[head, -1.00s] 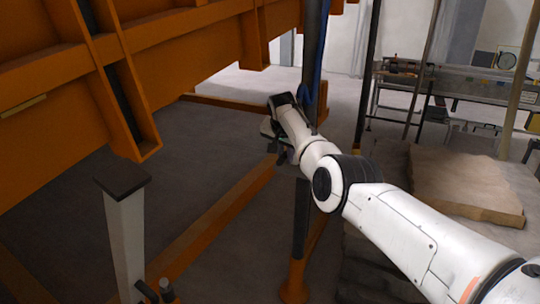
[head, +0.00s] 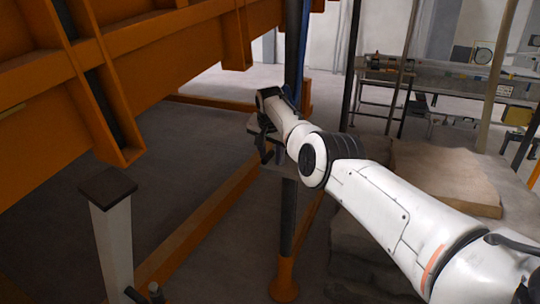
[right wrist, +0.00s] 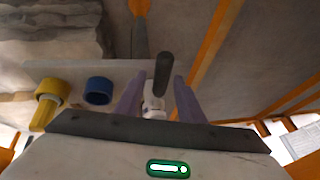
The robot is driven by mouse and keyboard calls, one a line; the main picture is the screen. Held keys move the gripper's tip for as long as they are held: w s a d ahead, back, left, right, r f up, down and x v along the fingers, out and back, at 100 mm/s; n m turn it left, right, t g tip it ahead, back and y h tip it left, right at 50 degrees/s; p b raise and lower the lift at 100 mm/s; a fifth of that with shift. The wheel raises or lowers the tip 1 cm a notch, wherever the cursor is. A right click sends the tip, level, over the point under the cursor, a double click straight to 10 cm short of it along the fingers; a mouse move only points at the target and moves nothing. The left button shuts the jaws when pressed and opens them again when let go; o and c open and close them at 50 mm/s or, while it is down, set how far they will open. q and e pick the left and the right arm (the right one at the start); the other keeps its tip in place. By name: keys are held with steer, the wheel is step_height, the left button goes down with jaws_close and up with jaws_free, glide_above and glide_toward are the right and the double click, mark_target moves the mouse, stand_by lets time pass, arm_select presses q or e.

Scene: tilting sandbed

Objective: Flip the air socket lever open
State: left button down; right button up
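In the right wrist view, a lever with a dark rounded handle (right wrist: 162,72) and a pale metal body (right wrist: 153,104) shows between the two fingers of my right gripper (right wrist: 158,92). The fingers stand apart on either side of it; I cannot tell whether they touch it. A yellow socket (right wrist: 48,98) and a blue round socket (right wrist: 98,90) sit to the left on a grey plate (right wrist: 70,70). In the head view, my right gripper (head: 264,146) is at the dark post below the orange frame, and the lever is too small or hidden there. My left gripper is not in view.
The large orange frame (head: 170,60) fills the upper left. A dark post (head: 288,215) with a blue hose (head: 304,40) stands by my gripper. A pale post with a dark cap (head: 107,187) stands front left. Stone slabs (head: 445,180) lie at right.

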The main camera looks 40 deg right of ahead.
steer(key=shift+r, duration=0.1)
steer(key=shift+p+v, duration=0.55)
steer(key=shift+v, duration=0.65)
steer(key=b+v, duration=0.1)
steer(key=v, duration=0.6)
steer(key=shift+r, duration=0.35)
steer(key=shift+s+a, duration=0.1)
steer(key=shift+a, duration=0.05)
